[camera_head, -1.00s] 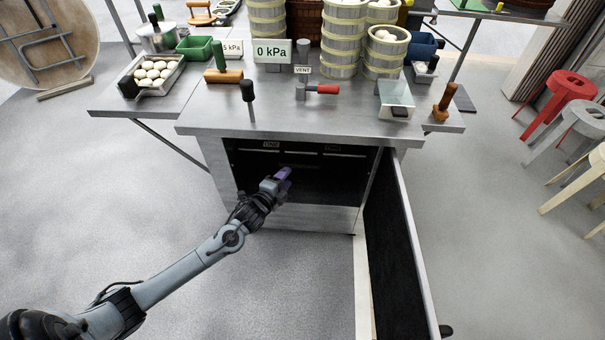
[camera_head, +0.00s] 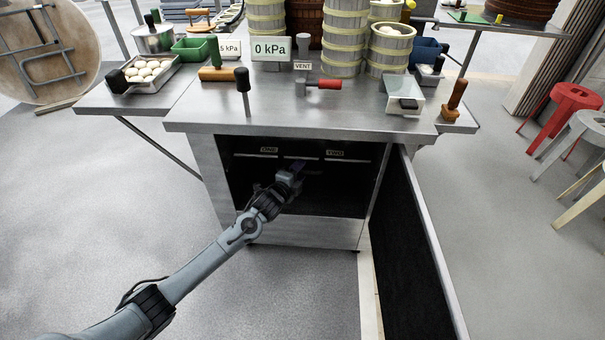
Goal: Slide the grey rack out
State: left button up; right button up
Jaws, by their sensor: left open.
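The cabinet under the steel counter is open, and its dark inside (camera_head: 330,195) shows. Small labels (camera_head: 335,153) and thin light grey bars (camera_head: 348,160) run along the top of the opening; I take these bars for the front of the grey rack, but it is too dark to be sure. My left gripper (camera_head: 297,168) reaches into the opening from the lower left, just below the bars near the middle. Its jaws are open; I cannot tell whether they touch a bar. My right gripper is not in view.
The cabinet door (camera_head: 415,240) stands open to the right of the opening. The counter top (camera_head: 350,115) overhangs above my gripper, with a black-knobbed lever (camera_head: 243,90) and a red-handled valve (camera_head: 325,84) on it. The floor in front is clear. Stools (camera_head: 575,130) stand at the right.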

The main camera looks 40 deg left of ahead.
pick_arm(q)
jog(key=shift+b+x, duration=0.55)
jog(key=shift+x, duration=0.75)
jog(key=shift+c, duration=0.4)
grip_shut()
